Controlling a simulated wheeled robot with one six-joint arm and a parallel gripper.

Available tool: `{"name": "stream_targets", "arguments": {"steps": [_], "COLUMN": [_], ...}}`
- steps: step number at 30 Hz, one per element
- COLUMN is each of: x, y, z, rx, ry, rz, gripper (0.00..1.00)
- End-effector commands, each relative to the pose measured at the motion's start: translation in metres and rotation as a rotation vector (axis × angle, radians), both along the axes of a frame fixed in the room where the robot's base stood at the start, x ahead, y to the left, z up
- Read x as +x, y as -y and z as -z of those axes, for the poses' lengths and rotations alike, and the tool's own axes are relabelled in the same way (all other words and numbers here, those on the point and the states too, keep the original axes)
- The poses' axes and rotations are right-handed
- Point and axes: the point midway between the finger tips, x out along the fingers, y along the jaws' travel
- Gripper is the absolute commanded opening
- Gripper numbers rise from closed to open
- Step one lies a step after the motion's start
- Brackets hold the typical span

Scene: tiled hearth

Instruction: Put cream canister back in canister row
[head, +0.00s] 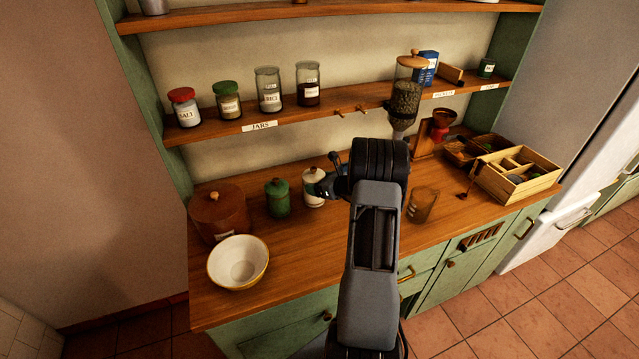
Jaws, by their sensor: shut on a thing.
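The cream canister (313,188) stands on the wooden counter, or just above it, to the right of the green canister (278,198). It has a small brown knob on its lid. My gripper (325,185) is at its right side and shut on it. My arm and wrist hide the counter just to the right. A large brown lidded canister (219,212) stands left of the green one. The brown, green and cream canisters form a rough row. I cannot tell whether the cream canister's base touches the counter.
A cream bowl (238,262) sits at the counter's front left. A glass (422,204) stands right of my arm. A wooden divided box (515,172) is at the right. Above, a shelf (210,131) holds several jars and a hopper (406,92).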

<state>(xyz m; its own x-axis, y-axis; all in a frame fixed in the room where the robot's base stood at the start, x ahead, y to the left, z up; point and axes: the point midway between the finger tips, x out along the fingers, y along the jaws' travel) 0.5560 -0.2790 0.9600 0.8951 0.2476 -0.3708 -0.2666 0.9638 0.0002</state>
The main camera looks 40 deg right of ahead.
Motion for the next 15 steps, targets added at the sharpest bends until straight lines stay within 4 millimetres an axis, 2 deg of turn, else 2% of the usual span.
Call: {"name": "stream_targets", "arguments": {"steps": [8, 9, 15], "x": [0.0003, -0.0001, 0.0], "y": [0.0002, 0.0, -0.0001], "z": [0.0025, 0.0036, 0.0025], "rx": [0.0, 0.0, 0.001], "ry": [0.002, 0.0, 0.0], "rz": [0.0, 0.0, 0.0], "gripper": [0.09, 0.81, 1.0]}}
